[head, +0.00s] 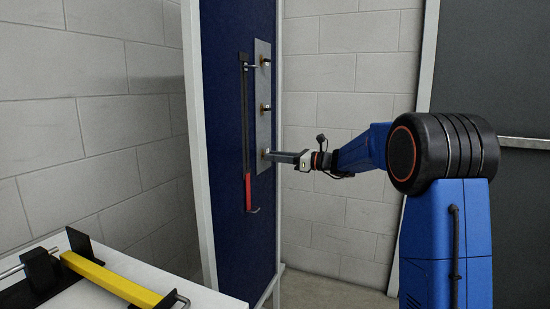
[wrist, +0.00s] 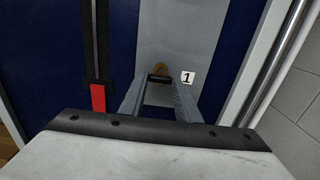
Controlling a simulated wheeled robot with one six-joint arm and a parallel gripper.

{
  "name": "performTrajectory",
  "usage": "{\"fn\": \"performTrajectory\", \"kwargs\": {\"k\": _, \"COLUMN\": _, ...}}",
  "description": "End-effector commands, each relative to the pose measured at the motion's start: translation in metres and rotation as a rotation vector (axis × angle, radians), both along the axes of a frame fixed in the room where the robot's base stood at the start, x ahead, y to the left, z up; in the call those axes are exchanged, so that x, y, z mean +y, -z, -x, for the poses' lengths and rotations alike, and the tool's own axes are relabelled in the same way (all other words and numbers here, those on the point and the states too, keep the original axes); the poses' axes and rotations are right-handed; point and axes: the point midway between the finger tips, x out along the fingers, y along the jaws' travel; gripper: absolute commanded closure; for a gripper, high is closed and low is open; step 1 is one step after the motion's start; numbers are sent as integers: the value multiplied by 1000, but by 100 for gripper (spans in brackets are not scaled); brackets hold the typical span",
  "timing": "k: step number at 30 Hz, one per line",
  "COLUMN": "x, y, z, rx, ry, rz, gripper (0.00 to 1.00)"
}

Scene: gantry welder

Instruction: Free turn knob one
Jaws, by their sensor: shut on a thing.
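Knob one (wrist: 160,78) is a small dark bar on a brass-coloured base, beside a white label "1" (wrist: 187,77) in the wrist view. It is mounted on a grey metal plate (head: 263,130) on the blue panel. My gripper (head: 270,155) reaches in from the right to the lowest position on the plate. In the wrist view the two fingers of my gripper (wrist: 160,84) lie on either side of the knob and are shut on it. In the head view the gripper hides the knob.
Two more knobs, upper (head: 265,62) and middle (head: 265,107), sit above on the plate. A black rod with a red grip (head: 248,190) hangs just left of it. A white table (head: 130,270) with a yellow bar (head: 112,278) stands at lower left.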

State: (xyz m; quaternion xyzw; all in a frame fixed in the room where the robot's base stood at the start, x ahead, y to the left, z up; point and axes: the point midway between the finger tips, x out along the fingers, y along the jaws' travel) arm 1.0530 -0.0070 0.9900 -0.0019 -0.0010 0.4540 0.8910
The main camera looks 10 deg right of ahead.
Motion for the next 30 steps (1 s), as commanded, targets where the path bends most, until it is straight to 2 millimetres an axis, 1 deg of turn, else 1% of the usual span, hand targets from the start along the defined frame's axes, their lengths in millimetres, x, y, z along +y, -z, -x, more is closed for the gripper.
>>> {"fn": "performTrajectory", "kwargs": {"k": 5, "x": 0, "y": 0, "z": 0, "rx": -31, "ry": 0, "rz": 22, "gripper": 93}}
{"fn": "performTrajectory", "kwargs": {"k": 11, "x": 0, "y": 0, "z": 0, "rx": -120, "ry": 0, "rz": 87, "gripper": 93}}
{"fn": "performTrajectory", "kwargs": {"k": 30, "x": 0, "y": 0, "z": 0, "rx": -599, "ry": 0, "rz": 436, "gripper": 93}}
